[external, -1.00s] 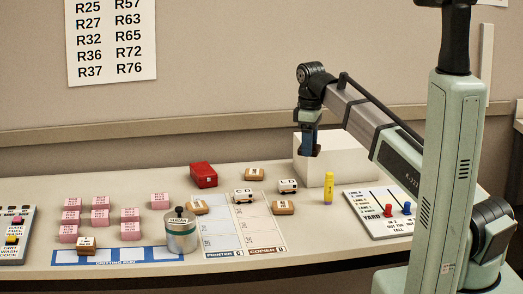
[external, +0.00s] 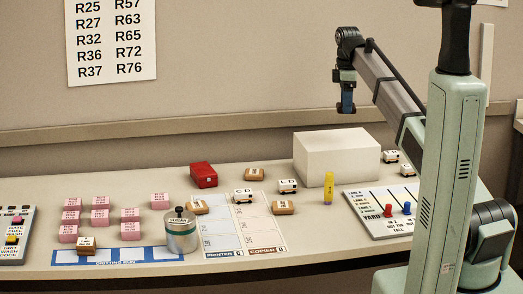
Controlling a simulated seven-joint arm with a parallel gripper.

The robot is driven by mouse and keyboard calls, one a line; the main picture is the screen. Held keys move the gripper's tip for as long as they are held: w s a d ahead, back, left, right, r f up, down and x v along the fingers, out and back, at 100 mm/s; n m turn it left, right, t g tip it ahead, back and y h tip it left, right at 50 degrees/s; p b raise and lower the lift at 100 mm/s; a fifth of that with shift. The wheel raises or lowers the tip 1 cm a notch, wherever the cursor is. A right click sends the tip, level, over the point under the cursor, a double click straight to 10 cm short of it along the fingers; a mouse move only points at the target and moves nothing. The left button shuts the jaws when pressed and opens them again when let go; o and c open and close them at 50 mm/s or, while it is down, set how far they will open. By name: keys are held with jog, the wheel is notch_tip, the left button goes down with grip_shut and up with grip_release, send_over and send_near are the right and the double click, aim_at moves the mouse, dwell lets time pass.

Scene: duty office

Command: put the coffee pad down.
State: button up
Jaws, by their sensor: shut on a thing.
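My gripper (external: 347,105) hangs pointing down, in the air above the white block (external: 330,160), clear of the table. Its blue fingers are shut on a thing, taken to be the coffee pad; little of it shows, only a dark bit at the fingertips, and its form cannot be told. Several small tan-and-white blocks stand on the table, one behind the printer and copier sheet (external: 222,235), others on or beside it and one on the blue strip (external: 110,257). I cannot tell whether these are of the same kind as the held thing.
A metal tin (external: 181,235) stands at the front, near several pink blocks (external: 100,217). A red box (external: 203,175) is at the back. A yellow marker (external: 328,188) stands upright before the white block. The yard board (external: 385,228) with red and blue pegs lies right.

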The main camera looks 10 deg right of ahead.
aim_at(345, 144)
jog(key=shift+s+n, duration=0.25)
jog(key=shift+n, duration=0.85)
jog(key=shift+f, duration=5.05)
jog(key=o, duration=1)
jog(key=shift+f, duration=0.15)
jog(key=shift+o, duration=0.2)
notch_tip(345, 144, up, 12)
jog(key=shift+r, duration=0.2)
